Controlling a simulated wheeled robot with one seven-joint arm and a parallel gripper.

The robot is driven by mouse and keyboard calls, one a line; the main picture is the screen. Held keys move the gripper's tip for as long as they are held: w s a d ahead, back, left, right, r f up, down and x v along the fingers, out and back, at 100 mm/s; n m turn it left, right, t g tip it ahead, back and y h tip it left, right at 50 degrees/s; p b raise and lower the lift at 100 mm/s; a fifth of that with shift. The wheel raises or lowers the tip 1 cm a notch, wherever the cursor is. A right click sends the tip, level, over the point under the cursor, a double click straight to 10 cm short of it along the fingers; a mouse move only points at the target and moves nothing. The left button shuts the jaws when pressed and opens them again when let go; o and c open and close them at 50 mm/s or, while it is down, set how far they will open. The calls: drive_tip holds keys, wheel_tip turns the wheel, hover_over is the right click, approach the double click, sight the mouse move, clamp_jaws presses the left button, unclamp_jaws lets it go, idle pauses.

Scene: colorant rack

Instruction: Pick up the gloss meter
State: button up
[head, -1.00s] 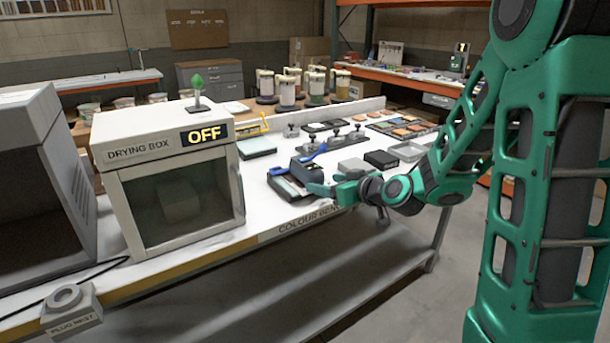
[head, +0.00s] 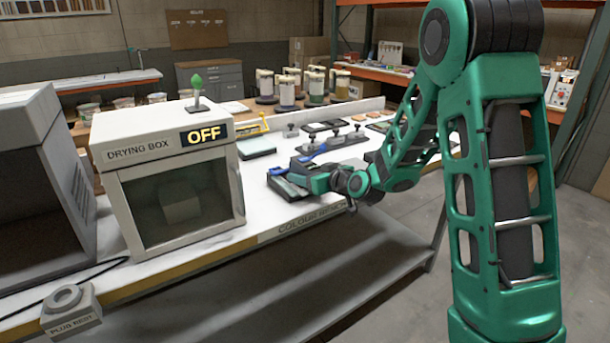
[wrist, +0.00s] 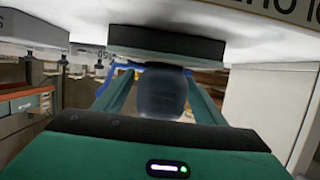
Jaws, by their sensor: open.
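In the wrist view a dark, rounded block, apparently the gloss meter (wrist: 162,93), lies between the two teal fingers of my gripper (wrist: 160,82). The fingers are open, one on each side of it; I cannot tell whether either touches it. A dark slab-like pad (wrist: 165,42) is close by at the bench edge. In the head view my gripper (head: 302,177) is low over the dark pad (head: 285,187) at the bench's front, and it hides most of the meter.
The drying box (head: 165,180), marked OFF, stands left on the white bench (head: 250,205). Behind my gripper are a blue-handled tool (head: 312,152) and a dark rack with knobs (head: 335,140). A pale-topped pad (head: 257,147) lies behind left. Several jars (head: 290,90) stand farther back.

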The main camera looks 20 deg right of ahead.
drive_tip(key=shift+w+a+f, duration=0.15)
drive_tip(key=shift+w+a, duration=0.05)
drive_tip(key=shift+w, duration=0.3)
drive_tip(key=c, duration=1.6)
